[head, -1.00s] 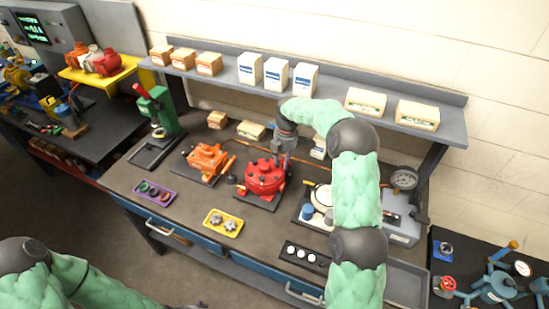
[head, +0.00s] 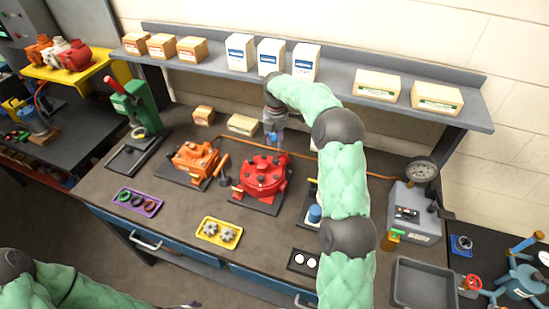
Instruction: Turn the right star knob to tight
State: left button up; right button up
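A red round motor or pump (head: 264,176) with small dark knobs or bolts on top sits on a dark base plate at mid-bench. An orange motor (head: 197,160) sits left of it. I cannot pick out a right star knob on either at this size. Two grey star-shaped pieces lie in a yellow tray (head: 206,240) in front. My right gripper (head: 274,143) points down just behind the red motor, apparently above the bench; its fingers are too small to tell open from shut. My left gripper (head: 188,305) barely shows at the bottom edge.
A shelf with boxes (head: 376,84) runs behind. A purple tray of rings (head: 138,202), a green press (head: 139,108), a grey gauge box (head: 414,212) and an empty grey tray (head: 424,285) stand around. My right arm hides part of the bench's right half.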

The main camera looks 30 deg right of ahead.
aim_at(276, 159)
notch_tip(276, 159, down, 10)
dwell(0.5)
grip_shut()
